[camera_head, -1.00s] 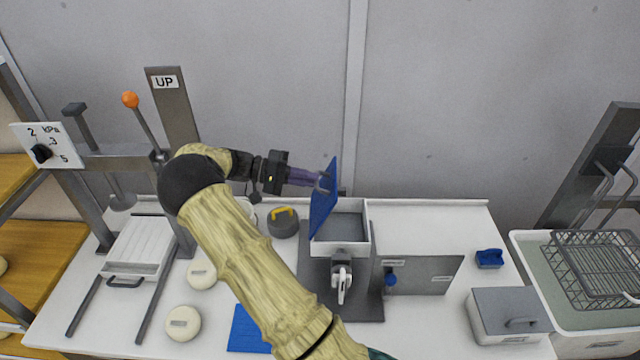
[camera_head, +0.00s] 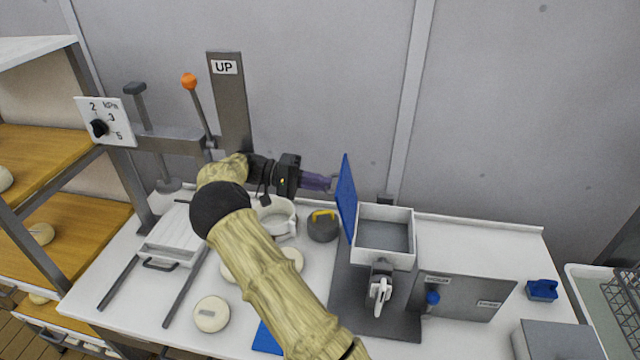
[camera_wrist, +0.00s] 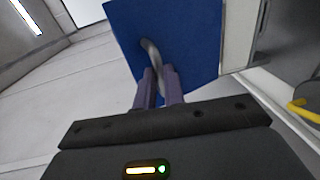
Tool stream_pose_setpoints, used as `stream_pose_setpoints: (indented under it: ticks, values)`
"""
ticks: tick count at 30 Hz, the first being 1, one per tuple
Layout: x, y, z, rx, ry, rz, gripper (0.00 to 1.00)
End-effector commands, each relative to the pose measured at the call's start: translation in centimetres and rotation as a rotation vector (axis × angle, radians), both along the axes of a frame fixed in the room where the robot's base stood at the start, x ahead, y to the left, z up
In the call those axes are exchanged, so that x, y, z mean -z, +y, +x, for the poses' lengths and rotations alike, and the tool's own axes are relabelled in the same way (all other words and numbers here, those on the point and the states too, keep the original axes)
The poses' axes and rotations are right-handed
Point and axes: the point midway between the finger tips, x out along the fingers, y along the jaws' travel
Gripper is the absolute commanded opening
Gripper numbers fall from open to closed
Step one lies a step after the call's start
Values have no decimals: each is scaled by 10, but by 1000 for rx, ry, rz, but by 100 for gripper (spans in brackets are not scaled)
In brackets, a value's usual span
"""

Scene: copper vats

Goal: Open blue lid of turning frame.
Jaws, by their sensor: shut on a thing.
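The blue lid (camera_head: 346,198) stands nearly upright at the left edge of the turning frame's white box (camera_head: 385,248), whose grey inside is open to view. My gripper (camera_head: 330,184) is to the left of the lid, with its purple fingers shut on the lid's handle. In the wrist view the lid (camera_wrist: 185,35) fills the upper middle, and the grey curved handle (camera_wrist: 152,55) lies between the fingertips of my gripper (camera_wrist: 158,78). A white clamp-like handle (camera_head: 380,292) is at the box's front.
A dark pot with a yellow handle (camera_head: 323,226) and a white pitcher (camera_head: 276,216) stand left of the frame. A press with an orange-knobbed lever (camera_head: 189,81) is further left. A grey control box (camera_head: 468,295) stands at the right, and bare table lies behind it.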

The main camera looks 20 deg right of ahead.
Motion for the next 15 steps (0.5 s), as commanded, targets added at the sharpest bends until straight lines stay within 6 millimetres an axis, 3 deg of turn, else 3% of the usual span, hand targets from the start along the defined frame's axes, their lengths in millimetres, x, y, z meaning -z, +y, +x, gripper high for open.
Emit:
stream_pose_setpoints:
  ticks: [1, 10, 11, 12, 13, 15]
  values:
    - [17, -2, -4, 14, 13, 24, 0]
    - [17, -2, -4, 15, 12, 25, 0]
    - [17, -2, -4, 15, 12, 25, 16]
    - [17, -2, -4, 15, 12, 25, 24]
    - [17, -2, -4, 14, 12, 25, 30]
    - [16, -1, -3, 12, 10, 24, 32]
